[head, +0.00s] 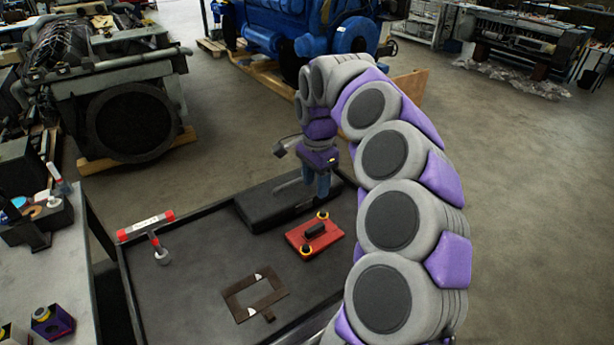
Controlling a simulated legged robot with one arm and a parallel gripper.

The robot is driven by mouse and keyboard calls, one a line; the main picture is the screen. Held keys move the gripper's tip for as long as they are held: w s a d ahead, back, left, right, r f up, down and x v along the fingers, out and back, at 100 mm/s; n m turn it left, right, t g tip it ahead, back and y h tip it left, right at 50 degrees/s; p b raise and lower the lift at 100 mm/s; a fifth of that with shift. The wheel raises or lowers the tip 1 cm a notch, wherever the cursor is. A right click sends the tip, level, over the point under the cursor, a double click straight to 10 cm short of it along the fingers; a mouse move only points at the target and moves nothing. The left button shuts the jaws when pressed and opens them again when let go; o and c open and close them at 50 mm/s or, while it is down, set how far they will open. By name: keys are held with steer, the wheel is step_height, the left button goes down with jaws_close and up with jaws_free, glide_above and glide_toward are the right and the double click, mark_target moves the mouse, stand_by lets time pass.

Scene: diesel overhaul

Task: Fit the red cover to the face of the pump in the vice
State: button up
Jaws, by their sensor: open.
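The red cover (325,241) lies flat on the dark tray-like bench top (190,300). It has a black handle in its middle and a yellow ring at each of two opposite corners. My gripper (321,187) hangs from my arm above the back of the bench, beyond the cover and apart from it. It is open, with nothing seen in it. I cannot clearly make out the pump or the vice; a dark fixture with small parts (38,222) stands on the left table, too small to identify.
A flat brown rectangular frame (240,313) lies on the bench, left of the cover. A long black block (270,210) lies at the back. A raised rim edges the bench. My arm hides its right side.

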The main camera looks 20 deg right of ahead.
glide_toward(315, 228)
steer(key=f, duration=0.1)
steer(key=a+f+b, duration=0.1)
steer(key=f, duration=0.1)
steer(key=f+b, duration=0.1)
steer(key=f, duration=0.1)
steer(key=shift+w+a+f, duration=0.1)
steer(key=shift+a, duration=0.25)
steer(key=d+f, duration=0.1)
steer(key=d+f+b, duration=0.1)
steer(key=f, duration=0.1)
steer(key=shift+d+f, duration=0.25)
steer(key=shift+d, duration=0.15)
steer(key=shift+d+f, duration=0.15)
steer(key=shift+f, duration=0.35)
steer(key=shift+a+r, duration=0.1)
steer(key=shift+a, duration=1.15)
steer(key=shift+c, duration=0.2)
steer(key=shift+d, duration=0.1)
steer(key=shift+c, duration=0.8)
steer(key=shift+d, duration=0.85)
steer(key=c, duration=0.5)
jaws_close()
steer(key=shift+a, duration=0.5)
steer(key=shift+f, duration=0.2)
